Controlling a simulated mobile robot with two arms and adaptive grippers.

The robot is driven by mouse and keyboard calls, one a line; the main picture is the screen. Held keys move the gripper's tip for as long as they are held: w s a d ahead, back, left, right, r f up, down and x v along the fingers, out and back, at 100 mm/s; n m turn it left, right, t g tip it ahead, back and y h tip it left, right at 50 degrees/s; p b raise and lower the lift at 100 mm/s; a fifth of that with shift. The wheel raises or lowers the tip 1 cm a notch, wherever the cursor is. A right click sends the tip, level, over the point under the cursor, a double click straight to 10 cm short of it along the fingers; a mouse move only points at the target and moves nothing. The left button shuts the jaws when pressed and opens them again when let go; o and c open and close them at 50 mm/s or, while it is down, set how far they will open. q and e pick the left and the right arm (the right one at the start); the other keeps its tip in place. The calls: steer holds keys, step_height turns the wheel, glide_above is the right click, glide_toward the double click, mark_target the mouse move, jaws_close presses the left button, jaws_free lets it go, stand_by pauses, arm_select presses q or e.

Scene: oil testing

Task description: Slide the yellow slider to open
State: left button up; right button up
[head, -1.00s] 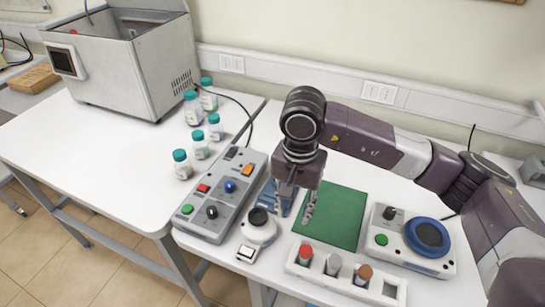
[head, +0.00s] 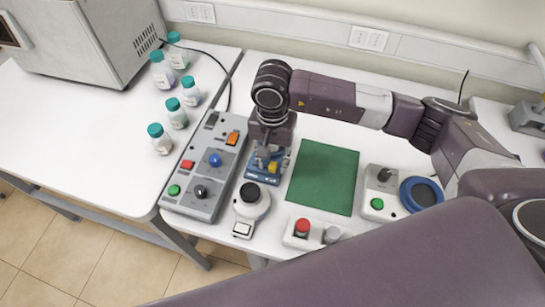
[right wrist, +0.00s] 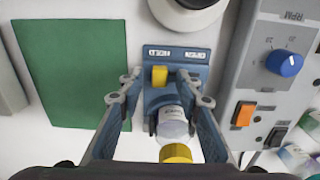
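The yellow slider (right wrist: 160,76) is a small block standing up from a blue fixture (right wrist: 171,52) with white lettering along one edge. In the head view, the yellow slider (head: 272,167) shows as a small patch on the blue fixture (head: 260,178). My right gripper (right wrist: 158,82) is open, pointing down, with one finger on each side of the slider and gaps on both sides. In the head view my right gripper (head: 269,160) stands right over the fixture and hides part of it. A clear vial with a yellow cap (right wrist: 176,153) lies between the fingers. My left gripper is not in view.
A green mat (head: 323,177) lies flat to the right. Several teal-capped bottles (head: 177,117) stand at the left.

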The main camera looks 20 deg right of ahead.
steer(key=shift+f, duration=0.15)
steer(key=c, duration=0.4)
jaws_close()
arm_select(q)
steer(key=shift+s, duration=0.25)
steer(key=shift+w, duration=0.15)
